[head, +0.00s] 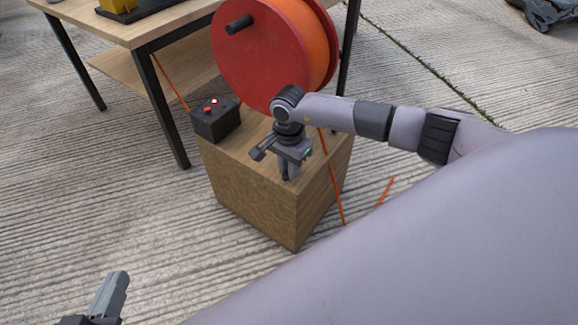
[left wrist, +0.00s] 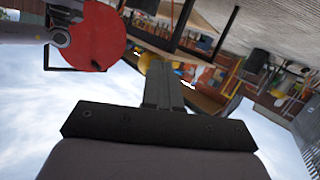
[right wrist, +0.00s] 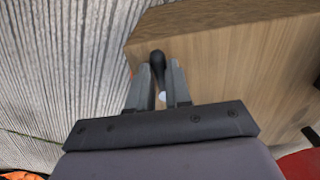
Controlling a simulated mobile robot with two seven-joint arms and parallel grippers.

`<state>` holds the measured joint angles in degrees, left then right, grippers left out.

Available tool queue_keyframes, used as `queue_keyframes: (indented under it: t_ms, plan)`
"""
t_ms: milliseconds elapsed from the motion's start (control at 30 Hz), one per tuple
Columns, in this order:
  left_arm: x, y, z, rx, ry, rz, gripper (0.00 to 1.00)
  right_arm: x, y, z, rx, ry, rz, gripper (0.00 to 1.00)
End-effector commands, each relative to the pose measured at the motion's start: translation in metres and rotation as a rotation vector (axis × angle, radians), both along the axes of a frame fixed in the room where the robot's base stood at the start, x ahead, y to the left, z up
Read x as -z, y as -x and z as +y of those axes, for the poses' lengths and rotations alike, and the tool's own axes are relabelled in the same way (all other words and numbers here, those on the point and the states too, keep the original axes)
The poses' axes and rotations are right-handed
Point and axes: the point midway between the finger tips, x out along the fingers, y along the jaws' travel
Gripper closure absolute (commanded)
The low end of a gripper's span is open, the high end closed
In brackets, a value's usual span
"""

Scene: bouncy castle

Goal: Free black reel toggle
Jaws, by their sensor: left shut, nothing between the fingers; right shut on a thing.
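My right gripper (head: 288,176) points down at the wooden box (head: 255,190). In the right wrist view its fingers (right wrist: 157,75) are closed around a small black knob-like piece (right wrist: 158,60), which I take for the black reel toggle. A small pale spot shows just below the piece between the fingers. The toggle is hidden by the gripper in the head view. The red reel (head: 250,60) stands on the box behind my right wrist. My left gripper (head: 118,280) is shut and empty at lower left, far from the box; it also shows in the left wrist view (left wrist: 165,85).
A small black control box (head: 215,122) with red buttons sits on the wooden box's left corner. An orange cord (head: 333,180) hangs down the box's right side. A table (head: 120,30) stands behind at left. The ridged floor at left is clear.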

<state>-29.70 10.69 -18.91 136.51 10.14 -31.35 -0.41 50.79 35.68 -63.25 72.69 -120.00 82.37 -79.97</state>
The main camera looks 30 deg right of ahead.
Motion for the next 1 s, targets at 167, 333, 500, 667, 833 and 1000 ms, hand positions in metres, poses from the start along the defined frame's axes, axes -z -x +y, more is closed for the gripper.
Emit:
queue_keyframes:
  t_ms: [167, 333, 500, 667, 833, 1000]
  plan:
    - [0.000, 0.000, 0.000, 0.000, 0.000, 0.000, 1.00, 0.000, -0.001, 0.000, 0.000, -0.001, -0.003, 0.56]
    - [0.000, 0.000, 0.000, -0.001, -0.001, 0.000, 1.00, 0.000, 0.000, 0.000, -0.001, -0.001, -0.002, 0.56]
    - [-0.004, 0.000, -0.001, 0.002, 0.006, 0.006, 1.00, -0.010, -0.001, 0.000, -0.002, -0.001, -0.004, 0.56]
    - [-0.004, -0.004, -0.008, 0.011, 0.046, 0.060, 1.00, -0.037, -0.001, 0.000, -0.002, 0.000, -0.005, 0.56]
    - [-0.004, -0.004, -0.015, 0.026, 0.082, 0.105, 1.00, -0.062, -0.001, 0.000, -0.002, 0.000, -0.004, 0.56]
    - [-0.002, -0.004, -0.018, 0.034, 0.100, 0.127, 1.00, -0.071, 0.000, 0.000, -0.001, -0.001, -0.002, 0.56]
